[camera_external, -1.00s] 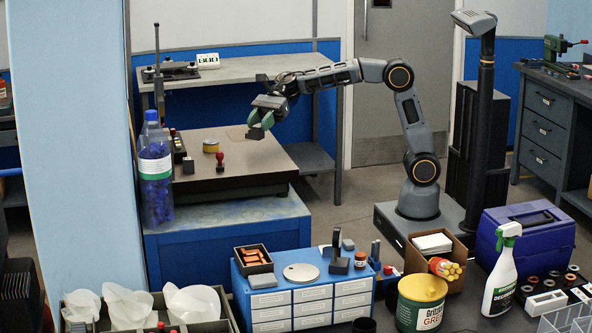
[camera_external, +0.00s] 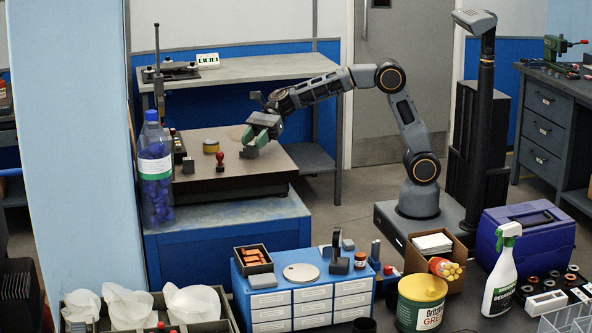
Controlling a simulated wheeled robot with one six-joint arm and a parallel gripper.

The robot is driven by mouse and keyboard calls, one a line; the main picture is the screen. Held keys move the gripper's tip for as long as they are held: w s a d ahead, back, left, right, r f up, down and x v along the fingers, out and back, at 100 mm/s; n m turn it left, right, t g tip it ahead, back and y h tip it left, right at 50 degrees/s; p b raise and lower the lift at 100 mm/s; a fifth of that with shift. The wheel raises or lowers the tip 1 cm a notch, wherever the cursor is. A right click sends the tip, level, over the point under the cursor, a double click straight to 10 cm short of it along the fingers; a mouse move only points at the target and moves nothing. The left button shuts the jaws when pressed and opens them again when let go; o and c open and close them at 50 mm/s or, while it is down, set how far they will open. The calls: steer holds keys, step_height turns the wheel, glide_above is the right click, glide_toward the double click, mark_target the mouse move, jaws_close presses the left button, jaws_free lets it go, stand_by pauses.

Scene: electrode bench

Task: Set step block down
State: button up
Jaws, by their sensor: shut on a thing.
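The step block is a small dark grey block (camera_external: 249,153) at the tips of my gripper (camera_external: 256,141). My gripper has green fingers, is shut on the block and points down and to the left. The block is low over the right part of the brown-topped plate (camera_external: 222,180), close to its surface. I cannot tell whether it touches the plate. The fingers hide the block's upper part.
A tall blue-capped bottle (camera_external: 155,170) stands at the left. The plate's front middle is clear.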

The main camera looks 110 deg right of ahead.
steer(key=o, duration=1.1)
steer(key=shift+f, duration=0.1)
